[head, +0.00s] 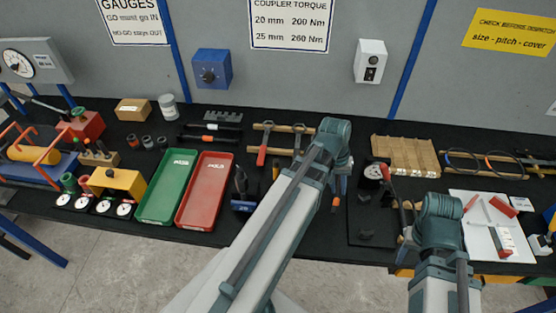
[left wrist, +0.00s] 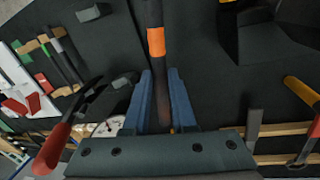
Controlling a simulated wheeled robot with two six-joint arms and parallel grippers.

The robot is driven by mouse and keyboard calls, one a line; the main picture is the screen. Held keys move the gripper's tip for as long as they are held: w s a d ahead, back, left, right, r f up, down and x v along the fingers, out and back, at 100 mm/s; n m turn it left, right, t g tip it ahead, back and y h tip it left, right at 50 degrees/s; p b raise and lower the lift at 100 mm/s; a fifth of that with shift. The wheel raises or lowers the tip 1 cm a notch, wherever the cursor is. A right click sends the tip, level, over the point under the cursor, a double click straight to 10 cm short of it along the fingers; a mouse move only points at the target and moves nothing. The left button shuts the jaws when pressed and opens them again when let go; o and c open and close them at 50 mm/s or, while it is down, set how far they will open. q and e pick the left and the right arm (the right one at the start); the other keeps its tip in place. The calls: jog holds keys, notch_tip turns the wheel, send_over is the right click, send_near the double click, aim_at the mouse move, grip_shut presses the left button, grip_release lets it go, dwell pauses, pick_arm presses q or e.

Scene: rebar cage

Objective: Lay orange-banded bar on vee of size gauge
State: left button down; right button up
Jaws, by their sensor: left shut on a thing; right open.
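The orange-banded bar is dark with an orange band (left wrist: 156,42); in the left wrist view it runs up and away from between my blue fingers. My left gripper (left wrist: 160,82) is shut on it. In the head view this gripper (head: 340,187) hangs below its wrist, with the orange band (head: 336,202) just under it. The size gauge, with a round dial (head: 373,171) and a red-handled lever, stands just right of the gripper on a dark plate. The dial (left wrist: 106,129) also shows at left in the wrist view. I cannot clearly make out the vee. My right gripper's jaws are hidden behind its arm.
A green tray (head: 167,187) and a red tray (head: 206,190) lie left of my left arm. A wooden pallet (head: 405,154) lies behind the gauge. A white board (head: 485,240) with red-handled tools lies at right, near my right arm. The dark bench is crowded.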

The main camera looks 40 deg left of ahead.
pick_arm(q)
jog(key=w+a+r+n+p, duration=0.1)
jog(key=w+a+r+n, duration=0.15)
jog(key=a, duration=1.35)
jog(key=f+b, duration=0.6)
jog(key=f, duration=0.1)
jog(key=f+b, duration=0.3)
jog(key=b, duration=0.1)
jog(key=shift+w+d+f, duration=0.15)
jog(key=shift+w+f, duration=0.15)
pick_arm(e)
notch_tip(320, 180, down, 8)
pick_arm(q)
jog(key=shift+f, duration=0.2)
jog(key=c, duration=0.7)
grip_release()
jog(key=shift+r, duration=0.1)
jog(key=shift+c, duration=0.2)
pick_arm(e)
jog(key=shift+f, duration=0.15)
